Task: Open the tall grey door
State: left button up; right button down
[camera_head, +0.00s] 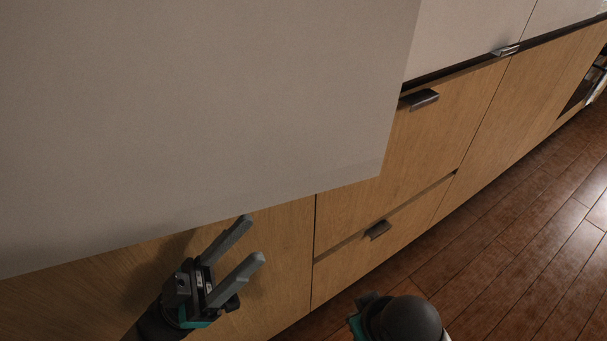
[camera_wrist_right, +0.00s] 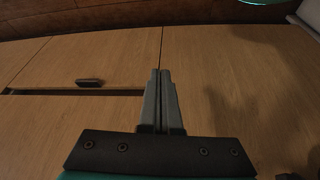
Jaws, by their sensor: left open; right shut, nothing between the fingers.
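The tall grey door (camera_head: 200,110) fills the upper left of the head view as a large flat panel. Its lower edge and right edge show, and it stands out in front of the wooden fronts below. No handle on it is in view. My left gripper (camera_head: 254,238) is open and empty, just below the door's lower edge and in front of a wooden panel. My right gripper is shut and empty; its fingers show in the right wrist view (camera_wrist_right: 161,75), pointing along the wooden fronts. In the head view only the dark end of my right arm shows at the bottom.
Wooden drawer fronts (camera_head: 435,135) with dark handles, an upper one (camera_head: 423,98) and a lower one (camera_head: 377,230), lie right of the door. Another grey panel (camera_head: 460,35) is at the top right. Open wooden floor (camera_head: 510,245) lies at the right.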

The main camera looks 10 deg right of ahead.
aim_at(309, 184)
pick_arm(q)
jog(key=x, duration=1)
jog(key=shift+w+b, duration=0.1)
jog(key=shift+b, duration=0.25)
jog(key=shift+d+r, duration=0.6)
pick_arm(e)
jog(key=shift+r, duration=0.9)
jog(key=shift+w, duration=0.1)
pick_arm(q)
grip_shut()
pick_arm(e)
jog(key=shift+f, duration=0.15)
